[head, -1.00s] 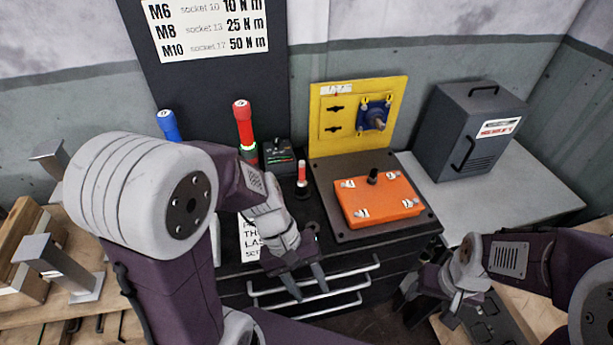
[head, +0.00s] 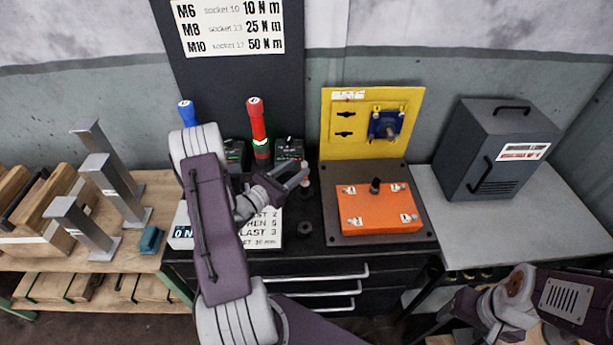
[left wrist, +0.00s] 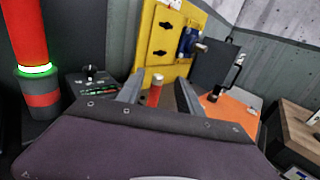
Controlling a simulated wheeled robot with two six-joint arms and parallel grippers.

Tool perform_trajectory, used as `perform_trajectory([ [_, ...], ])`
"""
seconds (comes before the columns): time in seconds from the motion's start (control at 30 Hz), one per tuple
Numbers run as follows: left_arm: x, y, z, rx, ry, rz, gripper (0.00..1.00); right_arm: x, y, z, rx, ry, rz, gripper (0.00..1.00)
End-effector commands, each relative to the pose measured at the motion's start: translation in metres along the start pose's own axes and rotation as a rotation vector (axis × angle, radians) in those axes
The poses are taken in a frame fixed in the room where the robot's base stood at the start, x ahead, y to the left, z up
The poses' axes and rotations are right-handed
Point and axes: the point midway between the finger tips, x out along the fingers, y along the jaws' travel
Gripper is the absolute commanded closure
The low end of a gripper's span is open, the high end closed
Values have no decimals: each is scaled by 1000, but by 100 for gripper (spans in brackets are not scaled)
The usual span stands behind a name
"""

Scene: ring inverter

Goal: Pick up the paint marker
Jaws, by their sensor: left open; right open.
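The paint marker (left wrist: 155,92) is a small red cylinder with a pale top, upright in the left wrist view. It appears between the two fingers of my left gripper (left wrist: 155,88), which is open; its lower part is hidden behind the gripper body. In the head view my left gripper (head: 297,175) is at the marker's spot on the dark cabinet top and partly covers it. I cannot tell whether the fingers touch it. My right gripper (head: 468,308) is open and low at the right, away from the marker.
A tall red tool (head: 257,121) with a green-lit ring and a dial box (head: 289,150) stand behind my left gripper. An orange box (head: 377,209) and yellow panel (head: 342,145) are to its right. A grey cabinet (head: 497,150) stands further right.

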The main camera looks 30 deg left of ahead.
Motion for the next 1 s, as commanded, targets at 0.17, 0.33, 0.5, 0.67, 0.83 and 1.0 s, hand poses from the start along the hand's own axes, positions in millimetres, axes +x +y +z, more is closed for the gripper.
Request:
perform_trajectory([
  [0.17,5,-1,-37,2,-1,-4,57,0,0,0,0,0,0,37],
  [0.33,24,-1,-35,2,0,-3,57,-3,0,0,0,0,0,37],
  [0.5,32,-1,-35,3,0,-4,57,-4,0,-1,0,0,0,37],
  [0.67,62,-2,-34,3,0,-6,57,-10,0,-1,0,0,0,37],
  [0.83,76,-1,-35,2,0,-3,57,-11,0,-1,0,0,0,37],
  [1.0,76,-1,-36,1,0,-2,57,-10,0,-1,0,0,0,37],
])
